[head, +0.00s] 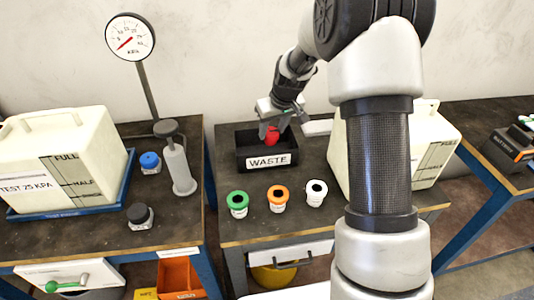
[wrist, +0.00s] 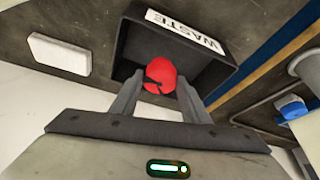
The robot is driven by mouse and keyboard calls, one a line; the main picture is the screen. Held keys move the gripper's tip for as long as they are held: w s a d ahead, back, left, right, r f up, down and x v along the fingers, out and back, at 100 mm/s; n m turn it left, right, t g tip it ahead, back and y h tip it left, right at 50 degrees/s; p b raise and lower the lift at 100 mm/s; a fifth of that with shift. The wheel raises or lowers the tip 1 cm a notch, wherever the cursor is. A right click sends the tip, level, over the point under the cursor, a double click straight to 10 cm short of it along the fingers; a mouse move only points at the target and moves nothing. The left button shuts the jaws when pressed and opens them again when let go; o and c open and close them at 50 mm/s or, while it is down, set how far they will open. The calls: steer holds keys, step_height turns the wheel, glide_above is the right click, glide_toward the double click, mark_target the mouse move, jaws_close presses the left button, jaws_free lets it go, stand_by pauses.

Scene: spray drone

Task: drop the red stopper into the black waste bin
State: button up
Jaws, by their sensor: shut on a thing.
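The red stopper (head: 271,135) is held between the fingers of my gripper (head: 272,127), over the open black waste bin (head: 243,158) with its white WASTE label. In the wrist view the red stopper (wrist: 160,75) sits between the fingertips of my gripper (wrist: 160,85), and the waste bin (wrist: 128,45) opens behind it. My gripper is shut on the stopper. The stopper's exact height relative to the bin rim is hard to tell. Part of the bin's inside is hidden by the gripper.
Green (head: 237,203), orange (head: 278,198) and white (head: 315,192) ringed pots stand in front of the bin. A large cream tank (head: 430,140) is to the right, partly behind my arm. A white block (wrist: 58,54) lies beside the bin. Another table with a gauge stands left.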

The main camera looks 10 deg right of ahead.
steer(key=o, duration=1.1)
steer(key=shift+o, duration=0.2)
steer(key=shift+r, duration=0.1)
steer(key=p+v, duration=0.2)
steer(key=v, duration=1.5)
steer(key=shift+s+p, duration=0.2)
steer(key=shift+p, duration=0.15)
